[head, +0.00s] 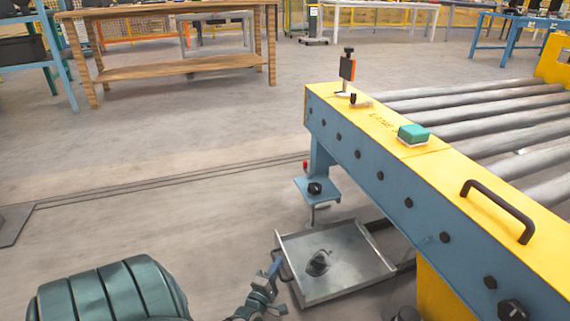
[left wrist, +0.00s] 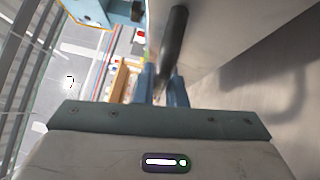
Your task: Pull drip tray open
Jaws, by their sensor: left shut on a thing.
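The drip tray (head: 345,275) is a shallow grey metal tray with raised rims, low beside the blue and yellow conveyor frame. A dark object (head: 318,263) sits on its floor. My left gripper (head: 276,268) is at the tray's left edge, with its blue fingers at the tray's dark handle (head: 284,268). In the left wrist view, the handle (left wrist: 174,40) is a dark bar running between the two blue fingers (left wrist: 165,88), which are shut on it. The grey tray wall (left wrist: 235,30) shows beside it. My right gripper is not in view.
The conveyor (head: 400,170) has metal rollers, a black handle (head: 497,210) and a green-topped block (head: 413,135) on its yellow top. A small blue bracket (head: 316,190) juts out above the tray. The floor left of the tray is clear. A wooden table (head: 180,70) stands farther back.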

